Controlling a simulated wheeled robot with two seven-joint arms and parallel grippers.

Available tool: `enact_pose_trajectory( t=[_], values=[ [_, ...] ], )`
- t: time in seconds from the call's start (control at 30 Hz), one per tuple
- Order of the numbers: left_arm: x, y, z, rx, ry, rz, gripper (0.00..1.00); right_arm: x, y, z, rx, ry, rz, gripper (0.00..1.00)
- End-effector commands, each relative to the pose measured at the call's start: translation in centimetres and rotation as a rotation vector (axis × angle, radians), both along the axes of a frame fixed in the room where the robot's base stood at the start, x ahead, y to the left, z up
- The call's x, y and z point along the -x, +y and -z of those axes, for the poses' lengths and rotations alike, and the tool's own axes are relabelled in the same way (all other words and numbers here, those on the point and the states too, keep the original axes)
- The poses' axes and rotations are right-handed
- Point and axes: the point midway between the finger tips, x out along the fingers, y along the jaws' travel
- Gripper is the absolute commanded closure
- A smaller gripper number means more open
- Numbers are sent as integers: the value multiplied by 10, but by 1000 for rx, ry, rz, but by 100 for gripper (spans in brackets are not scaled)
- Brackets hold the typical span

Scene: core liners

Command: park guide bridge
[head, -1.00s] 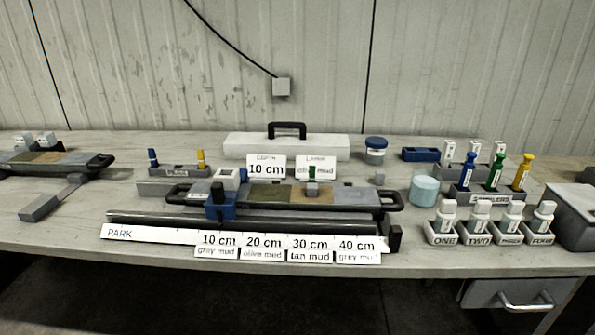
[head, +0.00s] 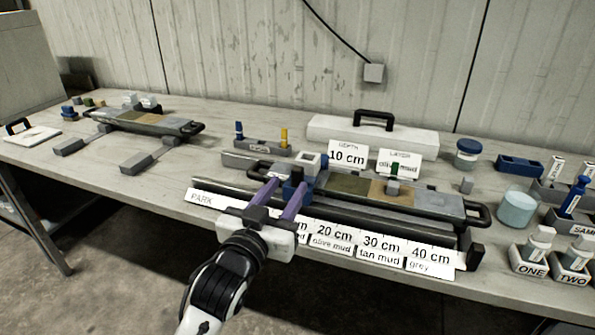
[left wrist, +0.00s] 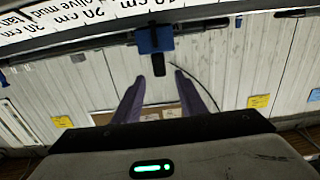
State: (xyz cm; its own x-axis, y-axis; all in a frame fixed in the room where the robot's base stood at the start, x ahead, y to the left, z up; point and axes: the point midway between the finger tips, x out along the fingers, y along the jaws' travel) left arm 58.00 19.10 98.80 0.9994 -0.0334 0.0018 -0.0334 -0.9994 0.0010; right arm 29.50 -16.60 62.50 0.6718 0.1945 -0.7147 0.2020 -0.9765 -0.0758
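The blue guide bridge (head: 294,191) straddles the rail in front of the core liner (head: 350,183), near its left end, partly hidden by my gripper. In the left wrist view the blue bridge (left wrist: 153,39) shows with a dark upright handle (left wrist: 158,64). My left gripper (head: 290,184) has purple fingers spread apart, pointing at the bridge. In the left wrist view the open fingers (left wrist: 160,78) lie on either side of the handle's line; I cannot tell whether they touch it. The white ruler strip reads PARK (head: 203,198) at its left end. My right gripper is not in view.
Depth signs stand along the front edge, such as 20 cm (head: 333,236) and 40 cm (head: 432,260). A peg rack (head: 262,146), a white case (head: 370,136) and a cyan jar (head: 516,208) stand around the liner. Another liner (head: 140,118) lies to the left.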

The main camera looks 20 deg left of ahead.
Motion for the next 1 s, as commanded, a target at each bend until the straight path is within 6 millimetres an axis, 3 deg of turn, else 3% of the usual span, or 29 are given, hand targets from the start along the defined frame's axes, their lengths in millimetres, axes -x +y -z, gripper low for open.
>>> enact_pose_trajectory(
  t=[0.1,0.33,0.5,0.77,1.0],
  values=[
    [-25,-1,-2,-2,-2,0,62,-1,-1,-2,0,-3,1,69],
    [-60,-2,0,0,0,1,62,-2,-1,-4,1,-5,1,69],
    [-71,-2,0,-1,1,1,62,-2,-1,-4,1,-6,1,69],
    [-72,-3,1,-1,2,1,62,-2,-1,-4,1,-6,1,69],
    [-72,-3,1,-1,2,1,100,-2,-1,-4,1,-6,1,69]
  ],
)
